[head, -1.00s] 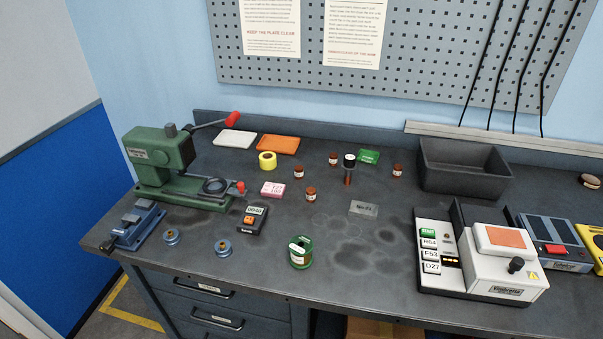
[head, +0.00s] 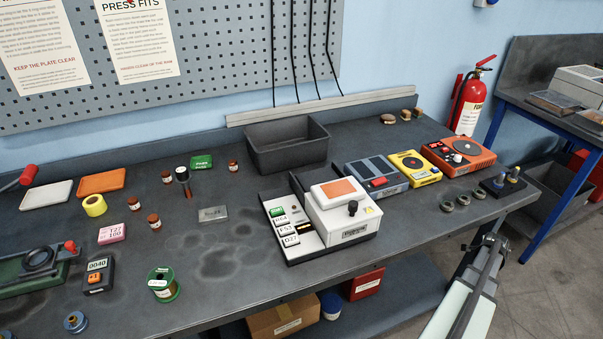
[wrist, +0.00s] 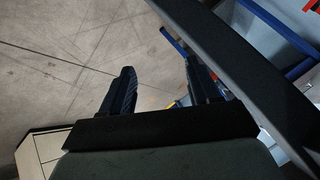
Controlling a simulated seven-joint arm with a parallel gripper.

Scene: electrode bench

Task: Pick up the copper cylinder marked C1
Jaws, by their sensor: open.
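Several small copper-brown cylinders with pale labels stand on the bench in the head view: a front one (head: 154,221), one left of it (head: 133,204), one farther back (head: 142,178) and one near the grey bin (head: 233,165). Their marks are too small to read, so I cannot tell which is C1. A copper-coloured rod with a black and white top (head: 185,181) stands among them. My gripper (wrist: 160,75) is open and empty in the wrist view, over the floor beside a bench edge. No cylinder shows there.
The grey bin (head: 252,148) and the white press-like device (head: 340,210) stand right of the cylinders. A green spool (head: 163,285), pink block (head: 112,233) and flat metal plate (head: 213,213) lie around them. The bench front middle is clear.

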